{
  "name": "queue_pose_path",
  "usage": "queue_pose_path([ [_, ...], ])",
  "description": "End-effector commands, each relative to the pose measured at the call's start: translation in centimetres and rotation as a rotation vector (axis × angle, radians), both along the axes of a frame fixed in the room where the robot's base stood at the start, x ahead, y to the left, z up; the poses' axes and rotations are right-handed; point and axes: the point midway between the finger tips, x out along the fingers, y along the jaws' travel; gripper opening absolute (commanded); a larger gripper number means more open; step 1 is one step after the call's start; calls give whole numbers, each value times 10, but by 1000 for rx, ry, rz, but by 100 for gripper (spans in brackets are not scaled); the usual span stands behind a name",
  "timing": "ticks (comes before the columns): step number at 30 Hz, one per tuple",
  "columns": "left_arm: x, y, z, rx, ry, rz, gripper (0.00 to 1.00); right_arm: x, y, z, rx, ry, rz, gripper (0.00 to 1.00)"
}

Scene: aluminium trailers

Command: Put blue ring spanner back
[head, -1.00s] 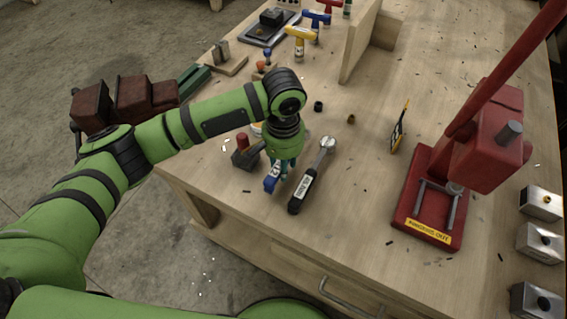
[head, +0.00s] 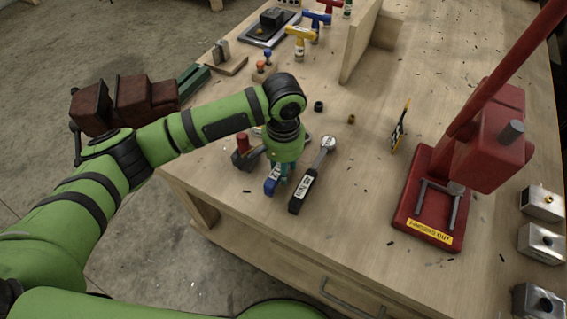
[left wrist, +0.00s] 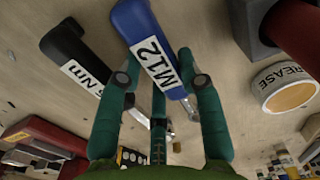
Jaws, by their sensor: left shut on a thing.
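The blue ring spanner (head: 272,184), with a white M12 label, is near the bench's front left edge. In the left wrist view its blue handle (left wrist: 137,22) runs between my fingers. My left gripper (head: 283,180) points down and is shut on that handle; it also shows in the left wrist view (left wrist: 161,76). The far end of the spanner is mostly hidden by the gripper. I cannot tell whether the spanner touches the bench. My right gripper is not in view.
A black torque wrench (head: 303,188) lies close on the right of the gripper. A dark tool with a red knob (head: 242,141) and a grease tin (left wrist: 290,87) are on the other side. A red press (head: 430,200) stands right; the bench between is mostly clear.

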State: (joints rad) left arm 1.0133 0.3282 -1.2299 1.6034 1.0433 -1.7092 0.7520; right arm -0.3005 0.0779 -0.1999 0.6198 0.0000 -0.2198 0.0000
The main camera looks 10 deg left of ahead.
Motion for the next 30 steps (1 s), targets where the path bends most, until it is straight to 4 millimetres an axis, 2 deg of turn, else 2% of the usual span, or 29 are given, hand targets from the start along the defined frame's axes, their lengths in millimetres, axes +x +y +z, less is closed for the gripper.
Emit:
queue_pose_path([
  [4, 0, 0, -3, 0, 0, -1, 0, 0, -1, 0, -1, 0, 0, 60],
  [5, 0, 0, -3, 0, 0, -1, 45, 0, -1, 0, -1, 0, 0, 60],
  [6, 0, 0, -3, 0, 0, -1, 61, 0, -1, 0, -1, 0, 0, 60],
  [7, 0, 0, -3, 0, 0, 0, 64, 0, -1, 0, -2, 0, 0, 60],
  [16, 0, 0, -3, 0, 1, 0, 64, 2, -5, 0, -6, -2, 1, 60],
  [20, 0, 0, 5, -1, -1, 0, 64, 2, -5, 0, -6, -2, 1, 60],
  [23, 0, -1, 21, -3, -1, 0, 64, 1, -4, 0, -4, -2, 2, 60],
  [30, 0, -1, 73, -2, -3, -1, 64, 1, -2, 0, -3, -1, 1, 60],
])
